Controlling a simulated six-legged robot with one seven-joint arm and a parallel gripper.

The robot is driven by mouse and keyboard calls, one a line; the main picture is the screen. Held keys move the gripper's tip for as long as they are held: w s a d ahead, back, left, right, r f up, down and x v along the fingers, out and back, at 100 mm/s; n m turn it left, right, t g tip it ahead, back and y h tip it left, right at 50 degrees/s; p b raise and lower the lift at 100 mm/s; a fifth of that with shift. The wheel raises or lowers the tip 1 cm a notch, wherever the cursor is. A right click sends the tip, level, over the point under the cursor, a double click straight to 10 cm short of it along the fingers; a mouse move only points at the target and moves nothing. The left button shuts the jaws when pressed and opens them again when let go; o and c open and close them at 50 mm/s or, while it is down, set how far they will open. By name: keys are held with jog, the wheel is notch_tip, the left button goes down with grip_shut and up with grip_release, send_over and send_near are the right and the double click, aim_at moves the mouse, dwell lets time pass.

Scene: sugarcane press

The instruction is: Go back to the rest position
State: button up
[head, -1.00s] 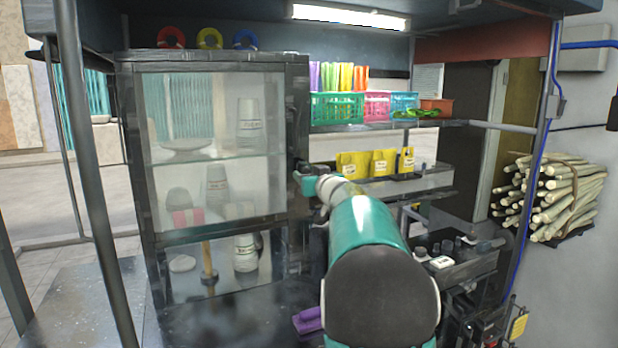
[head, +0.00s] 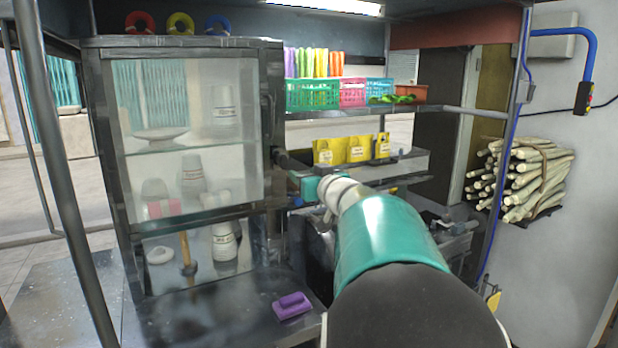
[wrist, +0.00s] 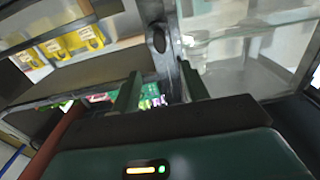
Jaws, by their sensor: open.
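My gripper (wrist: 160,92) is open in the wrist view, its two dark fingers apart with nothing held between them. Ahead of it is a dark frame post with an oval fitting (wrist: 159,40), beside glass. In the head view my teal and white arm reaches forward from the lower right. My gripper end (head: 296,172) is at the right edge of the glass-fronted cabinet (head: 272,110), near its handle side. I cannot tell whether it touches the frame.
A purple block (head: 292,305) lies on the dark counter (head: 230,318). Yellow packets (head: 358,149) stand behind my arm, with coloured baskets (head: 313,95) on the shelf above. Cane stalks (head: 535,180) are stacked on the right wall. A post (head: 70,200) stands at the left.

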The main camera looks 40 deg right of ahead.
jog(key=shift+s+a, duration=0.15)
jog(key=shift+s, duration=0.45)
jog(key=shift+a, duration=0.1)
jog(key=s+a+f+m+g+h, duration=0.1)
jog(key=s+a+f+g, duration=0.15)
jog(key=a, duration=0.65)
jog(key=s+a+f+m+g, duration=0.1)
jog(key=s+a+f+g, duration=0.2)
jog(key=a, duration=0.7)
jog(key=s+a+f+n+g+y, duration=0.2)
jog(key=s+a+f+g+y, duration=0.1)
jog(key=s+a+f, duration=0.4)
jog(key=s+a+f+n+g+y, duration=0.3)
jog(key=s+a+f, duration=0.5)
jog(key=a, duration=0.5)
jog(key=shift+s+f, duration=0.15)
jog(key=shift+s, duration=0.05)
